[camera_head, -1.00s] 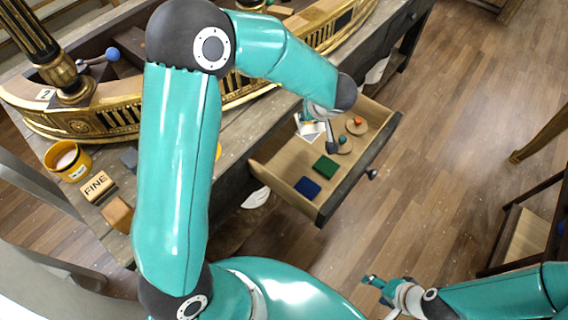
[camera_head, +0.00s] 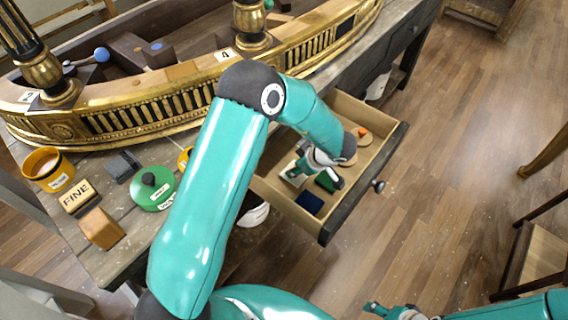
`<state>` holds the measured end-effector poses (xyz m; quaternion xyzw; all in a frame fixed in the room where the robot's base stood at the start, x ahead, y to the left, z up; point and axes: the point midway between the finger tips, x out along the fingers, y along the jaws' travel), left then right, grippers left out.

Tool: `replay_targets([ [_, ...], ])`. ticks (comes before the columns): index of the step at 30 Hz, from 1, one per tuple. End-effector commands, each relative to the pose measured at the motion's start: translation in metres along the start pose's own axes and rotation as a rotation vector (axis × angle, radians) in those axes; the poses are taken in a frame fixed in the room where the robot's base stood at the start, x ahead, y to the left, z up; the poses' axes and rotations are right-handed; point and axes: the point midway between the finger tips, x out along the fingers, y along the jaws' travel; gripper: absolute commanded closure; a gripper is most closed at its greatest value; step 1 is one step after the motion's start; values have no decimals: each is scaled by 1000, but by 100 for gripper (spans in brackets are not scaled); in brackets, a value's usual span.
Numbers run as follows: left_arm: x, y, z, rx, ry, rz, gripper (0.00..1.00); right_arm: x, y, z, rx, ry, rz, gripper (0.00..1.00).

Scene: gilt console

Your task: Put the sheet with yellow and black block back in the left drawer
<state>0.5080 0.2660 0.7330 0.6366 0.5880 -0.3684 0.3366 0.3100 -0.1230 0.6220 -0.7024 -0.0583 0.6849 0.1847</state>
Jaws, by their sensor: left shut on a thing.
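The open drawer (camera_head: 359,192) juts out from the desk, its pale wooden inside in view. My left gripper (camera_head: 314,170) reaches down into it and is shut on a pale sheet (camera_head: 293,177), which shows at the gripper's left side. My arm and gripper cover much of the sheet, and its yellow and black block cannot be made out now. Whether the sheet touches the drawer floor, I cannot tell. My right gripper (camera_head: 380,309) is at the bottom edge, partly cut off, far from the drawer; its jaws are too small to judge.
In the drawer lie a dark blue square (camera_head: 309,203), a green square (camera_head: 326,181) partly covered, and a round wooden piece (camera_head: 363,136) with an orange knob. On the desk stand a yellow pot (camera_head: 48,169), a FINE block (camera_head: 77,196), a wooden block (camera_head: 101,229) and a green round weight (camera_head: 153,190).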

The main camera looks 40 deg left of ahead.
Motion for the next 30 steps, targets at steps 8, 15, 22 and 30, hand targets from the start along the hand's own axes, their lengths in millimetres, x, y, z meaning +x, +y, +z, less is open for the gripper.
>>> replay_targets([
  [8, 12, 0, -14, -5, -1, -1, 92, -2, 0, 0, 0, 0, 0, 33],
  [15, 34, -1, -27, 3, -1, -1, 92, -2, -1, 0, 0, 0, 0, 33],
  [22, 34, 0, -27, -1, -1, 1, 92, -2, -1, 0, 0, 0, 0, 33],
  [30, 36, 0, -26, -1, -1, 0, 42, -2, -1, 0, 0, 0, 0, 33],
])
